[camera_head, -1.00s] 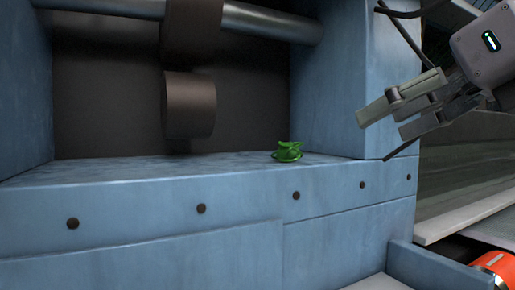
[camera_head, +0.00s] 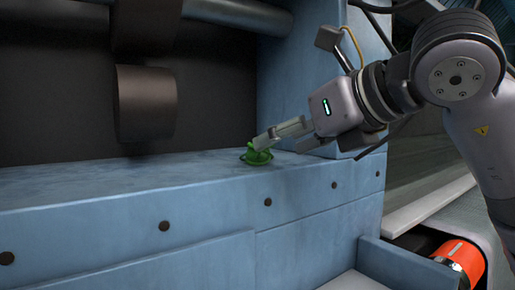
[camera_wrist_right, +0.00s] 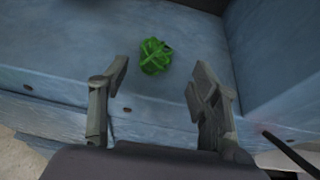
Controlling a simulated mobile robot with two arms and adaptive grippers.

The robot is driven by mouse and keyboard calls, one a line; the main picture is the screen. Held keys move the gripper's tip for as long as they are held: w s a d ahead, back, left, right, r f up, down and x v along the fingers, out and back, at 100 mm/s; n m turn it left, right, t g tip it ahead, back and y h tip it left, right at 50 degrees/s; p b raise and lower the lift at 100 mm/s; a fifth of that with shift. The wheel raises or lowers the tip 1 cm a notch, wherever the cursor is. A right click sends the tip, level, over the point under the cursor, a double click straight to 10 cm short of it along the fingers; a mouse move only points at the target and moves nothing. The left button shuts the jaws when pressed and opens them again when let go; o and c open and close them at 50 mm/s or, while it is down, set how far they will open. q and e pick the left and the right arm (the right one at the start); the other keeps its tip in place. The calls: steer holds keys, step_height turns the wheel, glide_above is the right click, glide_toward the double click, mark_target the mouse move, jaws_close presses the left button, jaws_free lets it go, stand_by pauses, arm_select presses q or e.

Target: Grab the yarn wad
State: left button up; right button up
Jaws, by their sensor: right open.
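The green yarn wad (camera_head: 257,157) lies on the blue ledge (camera_head: 120,180), near its right end. My right gripper (camera_head: 268,143) reaches in from the right, its fingertips at the wad in the head view and partly covering it. In the right wrist view the wad (camera_wrist_right: 155,57) lies ahead of the fingertips, between their lines. The right gripper (camera_wrist_right: 158,80) is open there, with nothing between its fingers. Whether a finger touches the wad cannot be told. My left gripper is not in view.
A dark roller (camera_head: 146,103) hangs over the ledge to the left of the wad. A blue side wall (camera_head: 300,85) rises close on the right. An orange cylinder (camera_head: 460,262) lies in the lower right. The ledge left of the wad is clear.

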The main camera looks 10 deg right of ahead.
mark_target(258, 153)
steer(key=x, duration=0.1)
steer(key=p+x, duration=0.1)
steer(key=x, duration=0.1)
steer(key=a+p+x, duration=0.1)
steer(key=x, duration=0.1)
steer(key=shift+r, duration=0.3)
steer(key=shift+w+f, duration=0.1)
steer(key=shift+w, duration=0.05)
steer(key=shift+d, duration=0.1)
steer(key=shift+c, duration=0.6)
steer(key=c, duration=0.7)
